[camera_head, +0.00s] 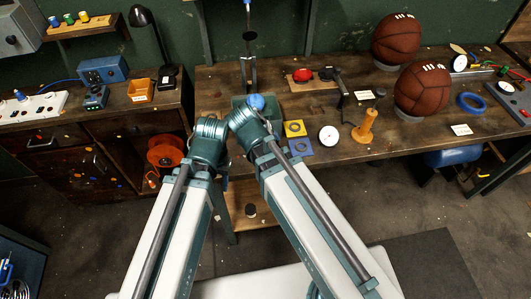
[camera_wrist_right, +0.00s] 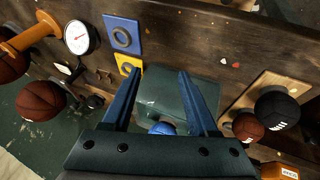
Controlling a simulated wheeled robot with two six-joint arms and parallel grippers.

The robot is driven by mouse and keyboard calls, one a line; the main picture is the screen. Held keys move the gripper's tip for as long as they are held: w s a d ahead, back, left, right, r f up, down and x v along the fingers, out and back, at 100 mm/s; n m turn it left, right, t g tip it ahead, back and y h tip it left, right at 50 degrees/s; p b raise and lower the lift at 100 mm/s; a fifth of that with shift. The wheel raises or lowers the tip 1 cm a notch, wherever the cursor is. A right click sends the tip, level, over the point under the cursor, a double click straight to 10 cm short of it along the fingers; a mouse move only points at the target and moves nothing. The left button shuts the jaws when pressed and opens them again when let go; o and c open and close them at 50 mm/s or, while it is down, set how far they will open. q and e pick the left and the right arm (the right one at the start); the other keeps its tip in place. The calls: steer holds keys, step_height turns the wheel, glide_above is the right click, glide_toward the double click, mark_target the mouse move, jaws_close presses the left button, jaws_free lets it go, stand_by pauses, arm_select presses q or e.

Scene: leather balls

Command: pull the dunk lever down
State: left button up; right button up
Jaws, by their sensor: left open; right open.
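A blue round knob (camera_head: 256,102) stands at a dark green box (camera_head: 240,103) near the table's front edge. I take it as the dunk lever's handle; its shaft is hidden. In the right wrist view the knob (camera_wrist_right: 162,128) shows low between the fingers, in front of the green box (camera_wrist_right: 165,95). My right gripper (camera_wrist_right: 160,74) is open, its fingers either side of the knob; contact cannot be told. In the head view its fingers are hidden by my arm. My left gripper (camera_head: 225,182) is open below the table's front edge, mostly hidden by my left arm.
A white dial (camera_head: 328,136), an orange spindle (camera_head: 365,126) and a yellow card (camera_head: 294,128) lie right of the box. Two leather balls (camera_head: 396,39) (camera_head: 421,89) stand farther right. A metal post (camera_head: 248,70) rises behind the box. A side bench (camera_head: 115,97) stands at left.

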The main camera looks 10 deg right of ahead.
steer(key=shift+s+a+f+n+g+b, duration=0.2)
steer(key=shift+s+a+f+g, duration=0.1)
steer(key=shift+s+f, duration=0.3)
steer(key=shift+s+a+f+n+g+b, duration=0.1)
steer(key=shift+s+a+f+g+b, duration=0.15)
steer(key=shift+s+f, duration=0.3)
steer(key=shift+y, duration=0.3)
